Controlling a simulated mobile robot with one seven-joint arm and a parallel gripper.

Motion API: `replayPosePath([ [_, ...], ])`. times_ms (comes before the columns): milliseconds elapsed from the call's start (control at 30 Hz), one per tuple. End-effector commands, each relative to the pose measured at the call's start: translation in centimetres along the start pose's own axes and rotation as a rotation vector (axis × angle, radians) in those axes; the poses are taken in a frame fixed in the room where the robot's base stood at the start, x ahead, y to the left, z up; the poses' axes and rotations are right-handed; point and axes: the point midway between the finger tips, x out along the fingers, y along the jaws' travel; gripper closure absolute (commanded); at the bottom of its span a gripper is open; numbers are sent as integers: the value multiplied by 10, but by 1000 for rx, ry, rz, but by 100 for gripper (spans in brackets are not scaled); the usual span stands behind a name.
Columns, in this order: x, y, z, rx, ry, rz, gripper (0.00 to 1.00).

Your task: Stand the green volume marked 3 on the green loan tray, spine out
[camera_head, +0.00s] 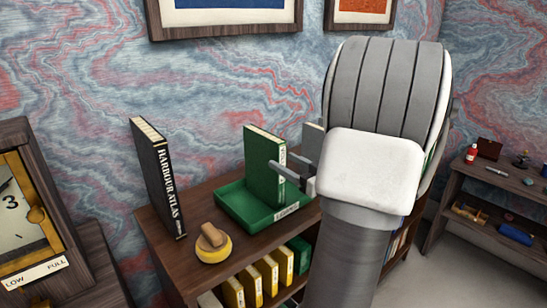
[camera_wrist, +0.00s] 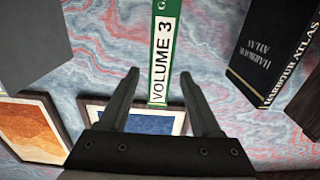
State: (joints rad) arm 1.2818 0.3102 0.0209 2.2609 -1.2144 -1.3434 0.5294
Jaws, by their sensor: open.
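The green volume (camera_head: 263,165) stands upright on the green loan tray (camera_head: 235,208). In the wrist view its white spine label reads VOLUME 3 (camera_wrist: 162,48), and this spine faces my gripper. My gripper (camera_head: 288,171) is open at the spine edge of the book. In the wrist view the open fingers (camera_wrist: 159,74) lie on either side of the spine in the picture. I cannot tell whether they touch the covers. The tray has a small white label on its front wall. My wrist hides what is behind it on the right.
A black Harbour Atlas (camera_head: 160,180) stands left of the tray, also in the wrist view (camera_wrist: 268,50). A yellow-based wooden-handled object (camera_head: 213,245) sits in front. A grey block (camera_head: 312,145) stands right of the tray. Yellow and green books (camera_head: 255,283) fill the shelf below.

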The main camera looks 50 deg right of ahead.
Motion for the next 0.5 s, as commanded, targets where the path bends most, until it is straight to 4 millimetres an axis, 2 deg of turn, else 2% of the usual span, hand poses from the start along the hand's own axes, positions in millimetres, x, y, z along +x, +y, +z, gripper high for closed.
replayPosePath([
  [33,-9,1,0,-2,0,3,35],
  [200,-24,0,0,0,0,0,35],
  [500,-27,0,0,0,0,0,35],
])
